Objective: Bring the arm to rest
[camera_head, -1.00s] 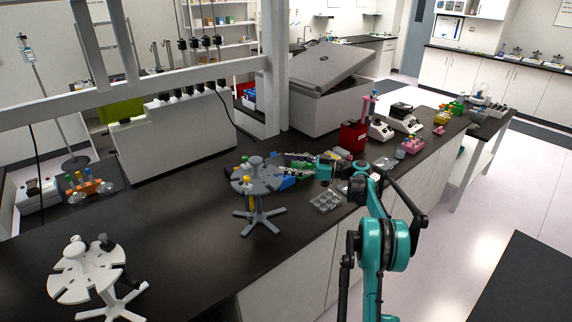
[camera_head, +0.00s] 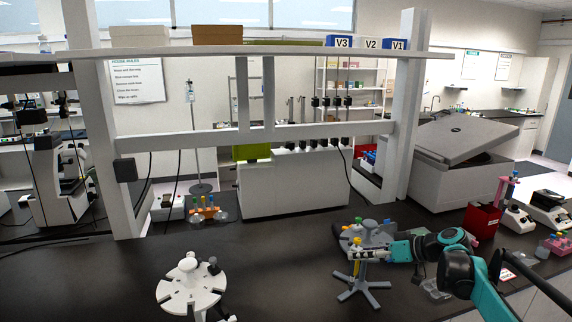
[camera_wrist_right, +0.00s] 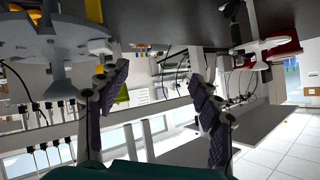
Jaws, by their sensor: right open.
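My right arm (camera_head: 440,245), teal and black, comes in from the right over the bench. My right gripper (camera_head: 365,255) is beside the grey round rack (camera_head: 368,234) and overlaps its near side in the head view; I cannot tell whether they touch. In the right wrist view the two dark-padded fingers of the gripper (camera_wrist_right: 160,95) stand wide apart with nothing between them. Part of the rack shows at the upper left of that view (camera_wrist_right: 55,35), with yellow pieces in it. My left gripper is not in view.
A white round rack (camera_head: 190,288) stands at the front left on the dark bench. A red box (camera_head: 482,220) and a large grey lidded machine (camera_head: 455,165) stand to the right. A white frame (camera_head: 270,132) crosses behind. The bench (camera_head: 110,270) at left is clear.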

